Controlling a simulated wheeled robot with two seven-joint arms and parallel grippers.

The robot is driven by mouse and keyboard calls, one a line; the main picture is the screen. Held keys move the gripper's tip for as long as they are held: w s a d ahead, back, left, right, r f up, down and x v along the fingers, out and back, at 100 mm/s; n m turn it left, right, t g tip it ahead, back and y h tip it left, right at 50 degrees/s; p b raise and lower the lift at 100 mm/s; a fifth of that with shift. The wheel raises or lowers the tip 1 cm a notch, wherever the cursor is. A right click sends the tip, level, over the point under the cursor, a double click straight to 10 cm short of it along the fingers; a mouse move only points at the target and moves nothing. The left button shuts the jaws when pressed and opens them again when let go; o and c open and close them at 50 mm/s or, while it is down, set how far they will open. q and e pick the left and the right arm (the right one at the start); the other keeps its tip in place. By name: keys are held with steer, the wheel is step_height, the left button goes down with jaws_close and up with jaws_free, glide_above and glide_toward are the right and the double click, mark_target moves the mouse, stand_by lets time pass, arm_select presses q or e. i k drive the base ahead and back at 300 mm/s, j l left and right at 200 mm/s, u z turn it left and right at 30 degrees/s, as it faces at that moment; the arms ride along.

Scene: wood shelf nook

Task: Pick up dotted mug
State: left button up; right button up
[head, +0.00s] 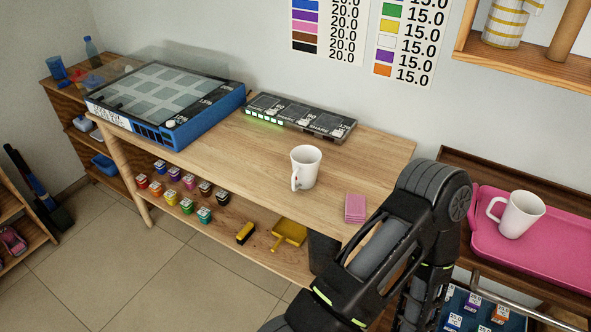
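A white mug (306,167) stands upright on the wooden table (225,157), its handle toward the front left. A second white mug (521,215) stands on a pink tray (560,246) at the right, its handle to the left. I see no dots on either mug. A white vessel with yellow bands (504,24) stands on the upper right shelf, partly cut off by the frame. One of my arms rises from the bottom, right of the table mug, and bends back down. Neither gripper shows.
A pink block of notes (355,208) lies at the table's right front. A blue-framed case (165,103) and a dark panel (299,117) lie toward the back. Several small paint jars and a yellow dustpan (289,232) sit on the shelf below. The tabletop left of the mug is clear.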

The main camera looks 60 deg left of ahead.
mark_target(305, 160)
steer(key=u, duration=2.95)
steer(key=l, duration=1.5)
